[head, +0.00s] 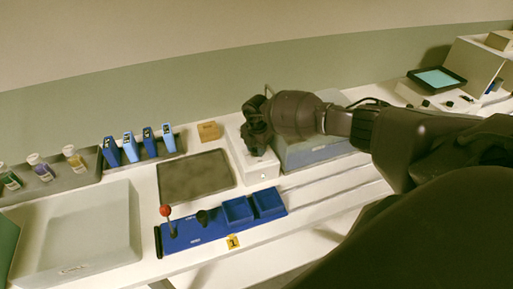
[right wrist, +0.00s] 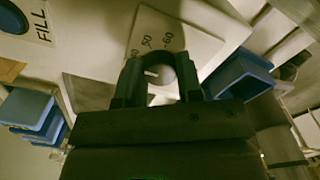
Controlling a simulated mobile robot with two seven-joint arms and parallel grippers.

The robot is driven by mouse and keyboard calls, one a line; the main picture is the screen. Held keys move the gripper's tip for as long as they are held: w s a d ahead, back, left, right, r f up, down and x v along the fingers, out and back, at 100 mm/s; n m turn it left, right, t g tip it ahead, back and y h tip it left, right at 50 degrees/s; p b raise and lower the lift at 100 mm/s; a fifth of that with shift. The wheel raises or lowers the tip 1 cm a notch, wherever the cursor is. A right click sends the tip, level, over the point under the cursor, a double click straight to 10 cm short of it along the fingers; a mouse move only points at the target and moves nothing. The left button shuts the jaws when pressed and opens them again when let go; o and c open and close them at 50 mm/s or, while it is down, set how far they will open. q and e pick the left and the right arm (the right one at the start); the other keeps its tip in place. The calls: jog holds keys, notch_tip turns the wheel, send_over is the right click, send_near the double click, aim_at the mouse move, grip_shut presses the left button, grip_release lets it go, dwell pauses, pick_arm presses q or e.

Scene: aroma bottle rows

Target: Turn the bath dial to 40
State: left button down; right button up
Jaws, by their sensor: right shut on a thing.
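The bath dial (right wrist: 160,75) is a round grey knob with a short white mark, on a white panel (right wrist: 200,42) with printed numbers. I read 50 and 60 beside it; a further number, perhaps 40, is partly hidden by a finger. The white mark points roughly left in the right wrist view; its exact setting cannot be told. My right gripper (right wrist: 160,84) is shut on the dial, one finger on each side. In the head view my right gripper (head: 256,140) is over the white box (head: 256,172) and hides the dial. My left gripper is not in view.
A blue FILL button (right wrist: 10,17) is at the left of the panel. Beside the box are a dark tray (head: 196,178) and a blue base (head: 195,232) with a red-knobbed lever (head: 166,211) and bins. Blue packs (head: 128,146) and bottles (head: 40,166) stand at left.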

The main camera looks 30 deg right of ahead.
jog(key=o, duration=0.9)
jog(key=shift+r, duration=0.1)
notch_tip(320, 180, up, 11)
jog(key=shift+f+b, duration=0.15)
jog(key=shift+b, duration=0.3)
